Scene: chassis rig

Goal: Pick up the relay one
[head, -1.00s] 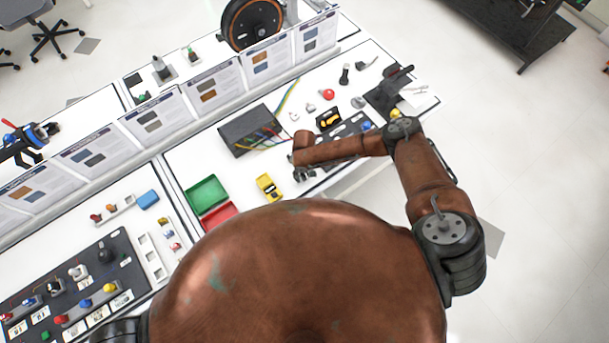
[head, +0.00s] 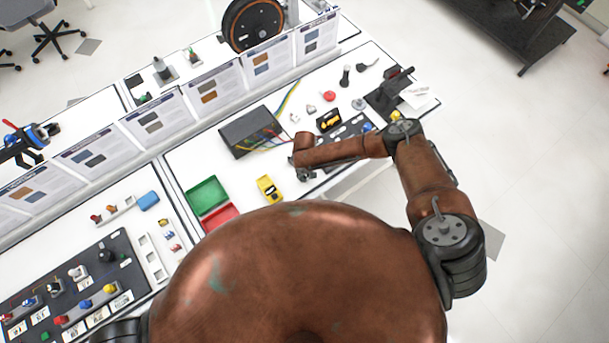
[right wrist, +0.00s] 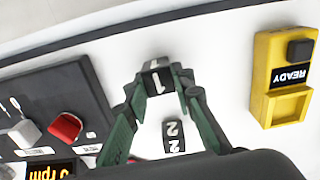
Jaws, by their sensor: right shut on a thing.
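Relay one, a small dark block with a white "1" on its face (right wrist: 158,79), sits between the fingertips of my right gripper (right wrist: 159,88) in the right wrist view. The fingers are shut on it, one on each side. I cannot tell whether it is clear of the white table. A second dark block marked "2" (right wrist: 173,137) lies on the table, nearer the palm and not touched by the fingertips. In the head view my right gripper (head: 303,173) is small over the table's front edge, and the relays are hidden there. My left gripper is not in view.
A yellow "READY" box (right wrist: 284,80) stands to the right in the wrist view. A dark panel (right wrist: 55,105) with a red switch (right wrist: 66,127) is at the left. Green (head: 207,195) and red (head: 221,216) bins and a dark wired box (head: 251,132) share the table.

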